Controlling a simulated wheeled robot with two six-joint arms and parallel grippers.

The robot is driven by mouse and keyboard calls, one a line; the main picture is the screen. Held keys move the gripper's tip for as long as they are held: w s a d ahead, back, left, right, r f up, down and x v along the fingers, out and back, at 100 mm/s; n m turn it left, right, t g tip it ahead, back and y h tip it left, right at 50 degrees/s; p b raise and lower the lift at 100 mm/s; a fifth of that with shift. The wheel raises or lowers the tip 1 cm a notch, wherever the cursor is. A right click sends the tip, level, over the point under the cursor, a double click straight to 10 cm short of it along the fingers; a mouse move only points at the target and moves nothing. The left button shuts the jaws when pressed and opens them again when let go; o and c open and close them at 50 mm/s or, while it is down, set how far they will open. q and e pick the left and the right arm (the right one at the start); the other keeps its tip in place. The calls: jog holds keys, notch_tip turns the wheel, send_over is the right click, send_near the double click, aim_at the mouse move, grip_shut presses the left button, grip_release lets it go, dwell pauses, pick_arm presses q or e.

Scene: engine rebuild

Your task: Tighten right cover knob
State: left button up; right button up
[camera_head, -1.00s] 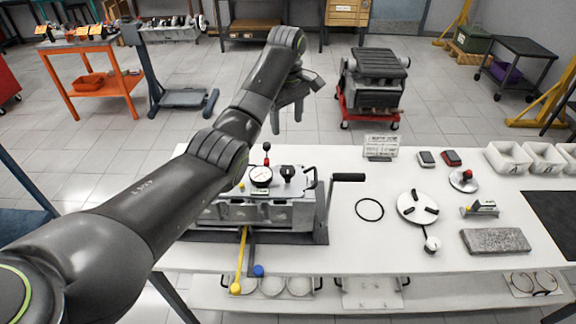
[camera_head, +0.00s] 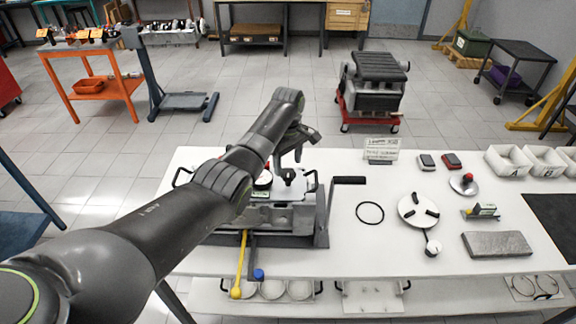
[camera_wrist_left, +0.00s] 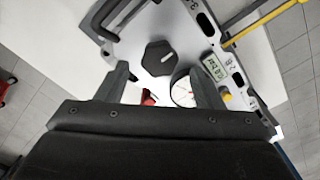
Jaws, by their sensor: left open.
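The black cover knob (camera_head: 288,175) stands on top of the grey engine block (camera_head: 270,215) on the white bench. In the left wrist view the same knob (camera_wrist_left: 159,58) is a dark faceted shape with a pale mark, just beyond the fingertips. My left gripper (camera_head: 287,160) is above the knob with its fingers pointing down. In the left wrist view the two fingers of the gripper (camera_wrist_left: 160,78) are spread apart with nothing between their tips; I see no contact with the knob. My right gripper is out of view.
A round gauge (camera_wrist_left: 183,92), a red-tipped part (camera_wrist_left: 148,98) and a small display (camera_wrist_left: 214,67) sit close to the knob. A black crank handle (camera_head: 348,180) sticks out to the right of the block. A black ring (camera_head: 369,211) lies on clear bench.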

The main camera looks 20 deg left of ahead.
aim_at(288, 172)
pick_arm(q)
jog(key=shift+f, duration=1.55)
jog(key=c, duration=1)
